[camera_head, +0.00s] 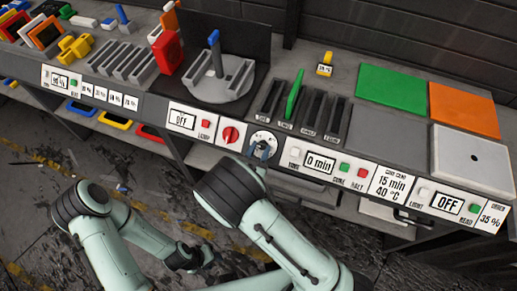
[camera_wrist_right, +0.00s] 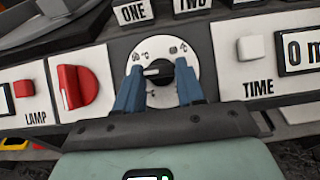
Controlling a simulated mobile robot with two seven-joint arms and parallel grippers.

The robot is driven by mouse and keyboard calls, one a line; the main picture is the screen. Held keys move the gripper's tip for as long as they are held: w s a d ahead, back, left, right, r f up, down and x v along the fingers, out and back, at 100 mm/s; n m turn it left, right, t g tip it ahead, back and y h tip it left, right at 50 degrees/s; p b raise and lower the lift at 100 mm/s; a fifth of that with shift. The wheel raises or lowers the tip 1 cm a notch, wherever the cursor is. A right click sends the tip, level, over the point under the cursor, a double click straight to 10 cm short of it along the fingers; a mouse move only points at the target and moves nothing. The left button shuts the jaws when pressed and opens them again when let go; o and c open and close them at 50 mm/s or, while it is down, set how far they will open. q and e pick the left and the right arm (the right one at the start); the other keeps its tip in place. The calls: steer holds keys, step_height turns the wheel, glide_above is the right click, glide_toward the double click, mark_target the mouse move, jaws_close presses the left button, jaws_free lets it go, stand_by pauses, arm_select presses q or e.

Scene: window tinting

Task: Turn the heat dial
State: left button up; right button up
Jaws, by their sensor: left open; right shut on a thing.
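The heat dial (camera_head: 264,137) is a white round plate on the front panel, with temperature marks and a black knob with a white pointer. In the right wrist view the dial (camera_wrist_right: 150,50) shows its pointer aimed to the left. My right gripper (camera_head: 261,150) is at the dial, its blue fingers on either side of the knob, shut on it; it also shows in the right wrist view (camera_wrist_right: 160,80). The fingers hide the lower part of the dial face. My left gripper (camera_head: 194,258) is open and empty, low in front of the bench.
A red knob (camera_wrist_right: 72,88) sits left of the dial, and a TIME button (camera_wrist_right: 251,46) sits right of it. Above are a slotted rack with a green plate (camera_head: 294,95) and a round grey turntable (camera_head: 215,85). The floor before the bench is open.

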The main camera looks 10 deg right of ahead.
steer(key=n+y, duration=0.1)
steer(key=n, duration=0.1)
steer(key=n+t+y+p, duration=0.1)
steer(key=shift+d+r+n, duration=0.2)
steer(key=shift+n, duration=0.2)
steer(key=n+y+p, duration=0.1)
steer(key=n+y, duration=0.1)
steer(key=n, duration=0.2)
steer(key=shift+d+t+y, duration=0.15)
steer(key=shift+t+y, duration=0.15)
steer(key=shift+y, duration=0.1)
arm_select(q)
steer(key=w+r+p, duration=0.1)
steer(key=w+r, duration=0.3)
steer(key=shift+w+t, duration=0.25)
steer(key=shift+t, duration=0.05)
arm_select(e)
steer(key=shift+s+d+n+y, duration=0.1)
steer(key=shift+n+y, duration=0.7)
steer(key=shift+n, duration=0.8)
arm_select(q)
steer(key=shift+r, duration=0.15)
arm_select(e)
steer(key=shift+n+y, duration=0.3)
steer(key=o, duration=1)
steer(key=shift+o, duration=0.2)
